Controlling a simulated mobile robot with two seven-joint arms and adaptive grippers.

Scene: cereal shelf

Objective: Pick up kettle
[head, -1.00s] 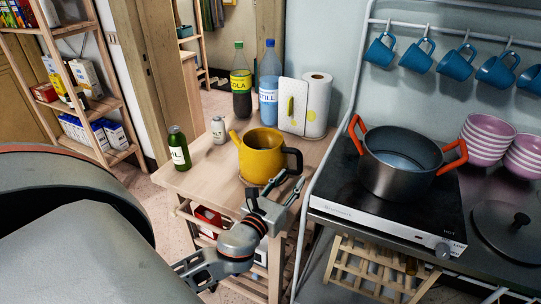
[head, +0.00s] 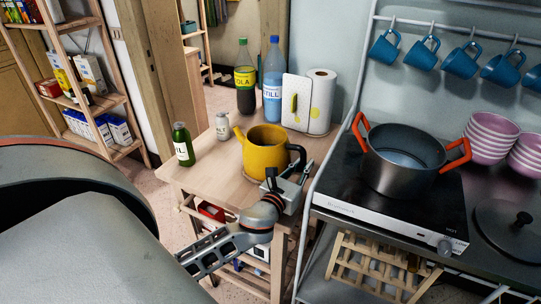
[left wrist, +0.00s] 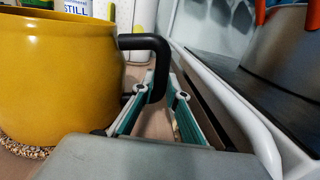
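The yellow kettle (head: 264,152) with a black handle stands upright on the wooden cart (head: 205,180), its spout toward the left. In the left wrist view the kettle (left wrist: 55,75) fills the left side, on a speckled mat (left wrist: 25,150). My left gripper (head: 300,172) is at the kettle's handle. In the left wrist view its two fingers (left wrist: 158,98) are apart, with the lower part of the black handle (left wrist: 157,65) between them; I see a gap on the right side. My right gripper is not in view.
The white rack frame (head: 318,180) and stove (head: 390,205) with a pot (head: 400,160) are close on the right.

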